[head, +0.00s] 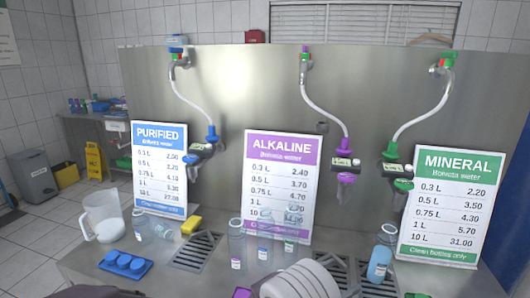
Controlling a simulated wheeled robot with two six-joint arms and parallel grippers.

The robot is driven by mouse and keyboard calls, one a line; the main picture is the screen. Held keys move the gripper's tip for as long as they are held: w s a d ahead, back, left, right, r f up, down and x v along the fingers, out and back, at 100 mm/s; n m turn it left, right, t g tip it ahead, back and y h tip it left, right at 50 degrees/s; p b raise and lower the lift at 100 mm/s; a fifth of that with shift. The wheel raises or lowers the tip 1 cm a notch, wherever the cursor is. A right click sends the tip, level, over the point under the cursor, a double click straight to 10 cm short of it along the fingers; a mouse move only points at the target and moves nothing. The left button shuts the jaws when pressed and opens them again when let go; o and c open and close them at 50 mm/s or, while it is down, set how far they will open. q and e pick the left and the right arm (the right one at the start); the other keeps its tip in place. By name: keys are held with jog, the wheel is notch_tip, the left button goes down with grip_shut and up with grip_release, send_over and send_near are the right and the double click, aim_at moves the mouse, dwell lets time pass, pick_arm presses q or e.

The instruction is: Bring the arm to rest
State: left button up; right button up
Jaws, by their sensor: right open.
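I cannot make out my left gripper in the head view. A pale ribbed shape (300,282) at the bottom edge, right of centre, may be part of my right arm. The fingers of my right gripper do not show clearly, and I see nothing held. A dark rounded shape (95,292) is cut off at the bottom left; I cannot tell what it is.
Clear bottles (237,245) stand on the steel counter before the purified (160,170), alkaline (282,187) and mineral (450,207) price signs. A pitcher (102,218), blue tray (125,264) and yellow sponge (191,225) are at left. Hoses (322,112) hang above.

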jog(key=s+d+r+m+g+p, duration=0.25)
jog(key=d+r+m+g, duration=0.3)
jog(key=d, duration=0.55)
jog(key=s+d+m+g+y, duration=0.2)
jog(key=s+d+m+g, duration=0.15)
jog(key=s, duration=0.55)
jog(key=s+a+f+m+g+y+p, duration=0.2)
jog(key=s+a+f+m+y, duration=0.1)
jog(key=s+f+m+y, duration=0.45)
pick_arm(q)
jog(key=r, duration=0.1)
jog(key=d+r, duration=0.1)
jog(key=r, duration=0.2)
jog(key=shift+w+d+r, duration=0.15)
jog(key=shift+w+r, duration=0.25)
pick_arm(e)
jog(key=w+a+f+m+t+y, duration=0.1)
jog(key=a+m+t+y, duration=0.1)
jog(key=a, duration=0.3)
jog(key=w+a+f+m+t+y, duration=0.1)
jog(key=a+f+m+t+y, duration=0.1)
jog(key=a+m+y, duration=0.2)
jog(key=a+y, duration=0.1)
jog(key=a, duration=0.1)
jog(key=shift+w+a+f+m, duration=0.15)
jog(key=shift+w+a+m, duration=0.15)
jog(key=shift+m, duration=0.05)
